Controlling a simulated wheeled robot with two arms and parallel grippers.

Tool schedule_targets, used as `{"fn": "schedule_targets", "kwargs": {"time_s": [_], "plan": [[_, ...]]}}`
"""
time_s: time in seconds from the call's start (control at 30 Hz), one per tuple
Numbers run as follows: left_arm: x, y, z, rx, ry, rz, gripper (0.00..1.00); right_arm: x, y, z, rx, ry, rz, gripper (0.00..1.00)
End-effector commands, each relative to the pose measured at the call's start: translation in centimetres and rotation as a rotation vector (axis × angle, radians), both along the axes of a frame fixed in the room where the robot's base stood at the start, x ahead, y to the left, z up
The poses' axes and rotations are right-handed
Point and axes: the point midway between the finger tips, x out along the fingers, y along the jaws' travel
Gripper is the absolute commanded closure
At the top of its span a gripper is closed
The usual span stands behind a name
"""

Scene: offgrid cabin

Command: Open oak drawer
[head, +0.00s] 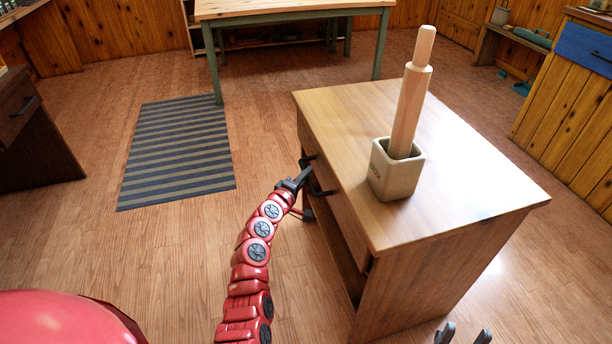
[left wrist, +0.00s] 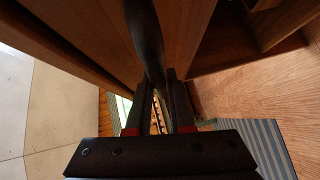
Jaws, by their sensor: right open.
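The oak drawer (head: 347,217) is in the left side of a wooden desk, under its top. Its dark handle (head: 323,192) sticks out toward the left. My left gripper (head: 302,178) is at this handle, on the end of my red arm. In the left wrist view the dark bar of the handle (left wrist: 147,35) runs down between the two fingers (left wrist: 160,95), which close around it. Whether the drawer front stands out from the desk is hard to tell. My right gripper (head: 464,336) shows only its two fingertips at the bottom edge, apart and empty, beside the desk.
A square stone-like holder (head: 395,175) with a wooden rolling pin (head: 411,100) stands on the desk top (head: 470,170). A striped rug (head: 180,150) lies on the floor to the left. A green-legged table (head: 290,10) stands behind.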

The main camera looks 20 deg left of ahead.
Motion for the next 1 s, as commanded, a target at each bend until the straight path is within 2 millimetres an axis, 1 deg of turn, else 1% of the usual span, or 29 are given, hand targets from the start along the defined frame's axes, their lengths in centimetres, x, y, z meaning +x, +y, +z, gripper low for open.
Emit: {"fn": "schedule_targets", "kwargs": {"time_s": [0.03, 0.07, 0.1, 1.0], "plan": [[0.00, 0.00, -0.02, 0.000, 0.000, 0.000, 0.91, 0.00, 0.00, 0.01, 0.000, 0.000, 0.000, 0.50], [-0.01, 0.01, -0.01, 0.000, 0.000, 0.000, 0.97, 0.00, 0.00, 0.00, 0.000, 0.000, 0.000, 0.50], [-0.01, 0.01, -0.01, 0.000, 0.000, 0.000, 1.00, 0.00, 0.00, 0.00, 0.000, 0.000, 0.000, 0.50], [-0.03, 0.03, -0.08, 0.000, 0.001, 0.000, 1.00, 0.00, 0.00, -0.01, 0.000, 0.000, 0.000, 0.50]]}}
